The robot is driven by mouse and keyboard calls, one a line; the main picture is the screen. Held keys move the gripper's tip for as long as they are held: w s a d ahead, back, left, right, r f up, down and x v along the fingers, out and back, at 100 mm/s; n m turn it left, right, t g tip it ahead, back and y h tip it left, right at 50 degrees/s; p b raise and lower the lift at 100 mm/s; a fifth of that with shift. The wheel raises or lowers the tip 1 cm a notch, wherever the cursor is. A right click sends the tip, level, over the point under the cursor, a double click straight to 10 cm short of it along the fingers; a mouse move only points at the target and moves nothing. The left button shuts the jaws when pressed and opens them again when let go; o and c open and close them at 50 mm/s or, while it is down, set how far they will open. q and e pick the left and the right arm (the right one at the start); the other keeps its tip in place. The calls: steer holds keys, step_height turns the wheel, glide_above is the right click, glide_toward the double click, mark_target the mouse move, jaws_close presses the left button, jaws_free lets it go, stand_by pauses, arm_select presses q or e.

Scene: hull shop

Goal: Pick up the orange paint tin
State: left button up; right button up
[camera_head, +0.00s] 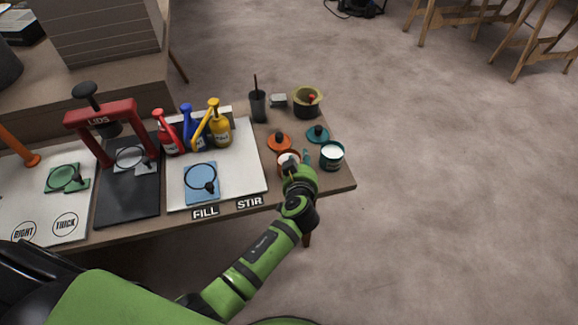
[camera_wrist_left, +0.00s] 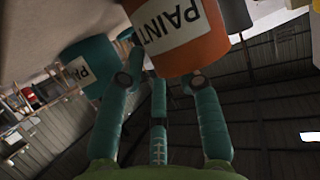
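The orange paint tin (camera_head: 286,159) stands at the right part of the table, its open top showing pale paint, partly hidden behind my left gripper (camera_head: 297,164). In the left wrist view the orange tin (camera_wrist_left: 180,32), with a white PAINT label, fills the top middle. The teal fingers of my left gripper (camera_wrist_left: 180,62) reach up on both sides of it. I cannot tell whether they press on it. An orange lid (camera_head: 279,141) lies just behind the tin. My right gripper is not in view.
A teal paint tin (camera_head: 331,155) stands close on the right, with a teal lid (camera_head: 318,133) behind it. A dark cup (camera_head: 258,106) and a yellowish pot (camera_head: 307,100) stand further back. Several paint bottles (camera_head: 194,131) stand on the white board left. Open floor lies right.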

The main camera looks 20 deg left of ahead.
arm_select(q)
steer(key=shift+w+a+f, duration=0.15)
steer(key=shift+w, duration=0.2)
jaws_close()
